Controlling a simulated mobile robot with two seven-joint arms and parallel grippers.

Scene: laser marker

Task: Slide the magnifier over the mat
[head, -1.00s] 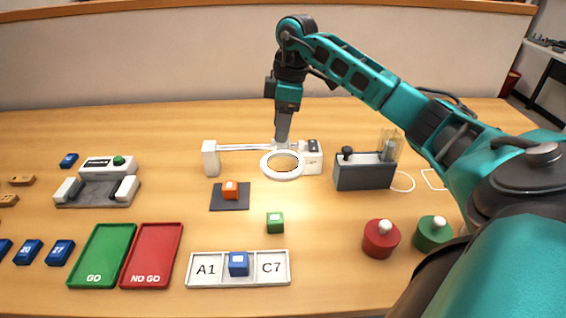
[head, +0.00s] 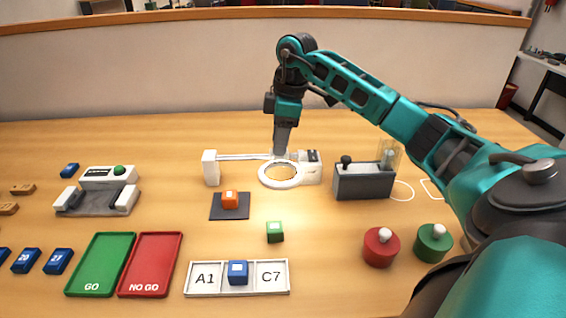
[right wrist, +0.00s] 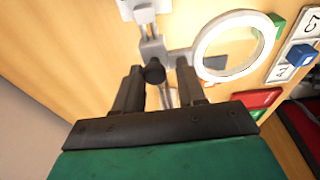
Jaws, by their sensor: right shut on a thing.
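The magnifier (head: 264,181), a white ring with a clear middle, hangs on a pale rail (head: 240,157) between two white end posts. It is near the right post, and also shows in the right wrist view (right wrist: 201,55). My right gripper (head: 281,153) is at the rail behind the ring. Its fingers are shut around the magnifier's dark knob (right wrist: 154,72). My left gripper is out of view.
A dark box with a lever (head: 362,182) stands right of the rail. Green and red trays (head: 150,265) and a grey fixture (head: 98,198) are left.

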